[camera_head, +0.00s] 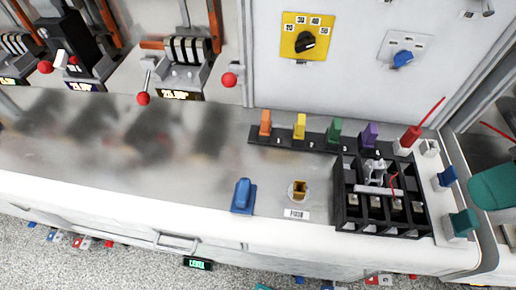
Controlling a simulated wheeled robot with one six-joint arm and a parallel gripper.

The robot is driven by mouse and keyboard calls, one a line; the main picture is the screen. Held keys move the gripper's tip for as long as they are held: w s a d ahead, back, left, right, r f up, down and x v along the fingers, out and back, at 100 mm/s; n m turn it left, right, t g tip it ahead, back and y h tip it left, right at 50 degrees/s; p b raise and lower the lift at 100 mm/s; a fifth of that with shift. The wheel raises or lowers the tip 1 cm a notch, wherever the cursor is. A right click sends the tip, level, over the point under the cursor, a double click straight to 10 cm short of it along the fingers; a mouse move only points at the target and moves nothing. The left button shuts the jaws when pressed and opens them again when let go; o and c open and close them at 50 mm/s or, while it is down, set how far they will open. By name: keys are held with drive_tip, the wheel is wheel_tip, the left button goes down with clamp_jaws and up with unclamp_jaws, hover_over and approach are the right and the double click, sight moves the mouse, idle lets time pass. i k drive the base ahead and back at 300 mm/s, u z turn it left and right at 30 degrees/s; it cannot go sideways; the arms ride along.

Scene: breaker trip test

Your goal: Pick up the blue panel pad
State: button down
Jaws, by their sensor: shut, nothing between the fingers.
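A blue block with a rounded top (242,194) stands on a flat blue base near the front edge of the grey metal counter (110,165). It is the most pad-like blue thing in view, but I cannot tell for certain that it is the blue panel pad. A smaller blue piece (446,177) sits on a light base at the counter's right end. My gripper does not show in the head view, so its place relative to these is hidden.
A fuse socket (299,191) sits right of the blue block. Further right is a black open block (350,215) with metal parts. Coloured upright pieces line a black strip (263,139) behind. Breakers with red-knobbed levers stand at the back left. The counter's left part is clear.

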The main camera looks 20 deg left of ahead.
sight(244, 197)
drive_tip(key=k, duration=0.6)
drive_tip(key=u, duration=1)
drive_tip(key=i, duration=0.5)
drive_tip(key=u, duration=0.05)
